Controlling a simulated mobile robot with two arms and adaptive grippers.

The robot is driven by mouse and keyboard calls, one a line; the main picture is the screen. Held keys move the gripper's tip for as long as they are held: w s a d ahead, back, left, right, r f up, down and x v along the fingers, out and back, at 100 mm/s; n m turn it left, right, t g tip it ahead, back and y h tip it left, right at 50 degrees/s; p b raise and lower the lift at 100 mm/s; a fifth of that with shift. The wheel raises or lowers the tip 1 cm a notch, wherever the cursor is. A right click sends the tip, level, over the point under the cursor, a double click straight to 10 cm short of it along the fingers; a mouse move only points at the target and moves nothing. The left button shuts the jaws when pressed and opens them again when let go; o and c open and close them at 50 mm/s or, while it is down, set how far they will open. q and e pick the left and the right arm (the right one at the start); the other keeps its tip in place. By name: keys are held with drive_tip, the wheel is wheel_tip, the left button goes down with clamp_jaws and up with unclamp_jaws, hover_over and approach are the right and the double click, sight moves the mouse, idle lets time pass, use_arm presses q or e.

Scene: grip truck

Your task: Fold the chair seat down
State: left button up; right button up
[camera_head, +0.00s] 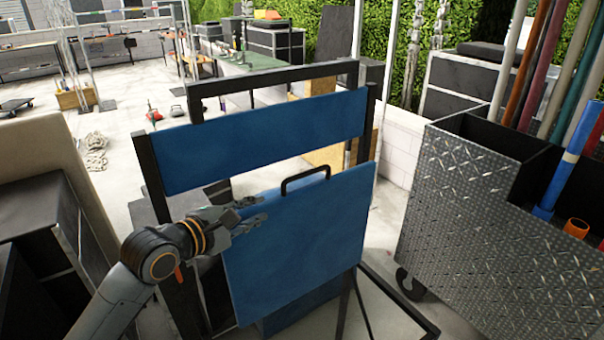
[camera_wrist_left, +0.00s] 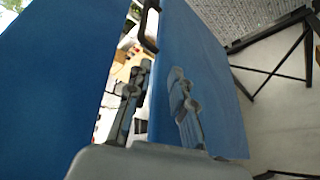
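The chair has a black frame and a blue backrest (camera_head: 260,137). Its blue seat panel (camera_head: 305,240) stands steeply tilted up in front of the frame, with a black handle (camera_head: 305,178) on its top edge. My left gripper (camera_head: 262,209) is at the seat's upper left corner. In the left wrist view, the fingers of my left gripper (camera_wrist_left: 156,105) lie on either side of the seat panel (camera_wrist_left: 205,70), one in the gap behind it and one over its face. They look spread, with no firm hold visible. My right gripper is not in view.
A diamond-plate metal cart (camera_head: 480,225) with poles and tubes stands close on the right. A tan board (camera_head: 40,155) and dark boxes stand at the left. Benches and a coiled rope (camera_head: 94,150) are farther back on the light floor.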

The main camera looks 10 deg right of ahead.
sight(293, 178)
use_arm(q)
drive_tip(key=shift+n+h, duration=0.4)
drive_tip(key=shift+n, duration=0.2)
drive_tip(key=w+d+p, duration=0.1)
drive_tip(key=w+d, duration=0.2)
drive_tip(key=w+d+p, duration=0.1)
drive_tip(key=w+d, duration=0.2)
drive_tip(key=d, duration=0.1)
drive_tip(key=w+d+p, duration=0.1)
drive_tip(key=w+d, duration=0.2)
drive_tip(key=shift+w+d+r+p, duration=0.25)
drive_tip(key=shift+d+r+p, duration=0.05)
drive_tip(key=shift+r+p, duration=0.1)
drive_tip(key=shift+w+d+f, duration=0.25)
drive_tip(key=shift+w+d, duration=0.1)
drive_tip(key=shift+d, duration=0.05)
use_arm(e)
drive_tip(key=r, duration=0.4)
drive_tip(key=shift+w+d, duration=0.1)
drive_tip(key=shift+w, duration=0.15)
use_arm(q)
clamp_jaws()
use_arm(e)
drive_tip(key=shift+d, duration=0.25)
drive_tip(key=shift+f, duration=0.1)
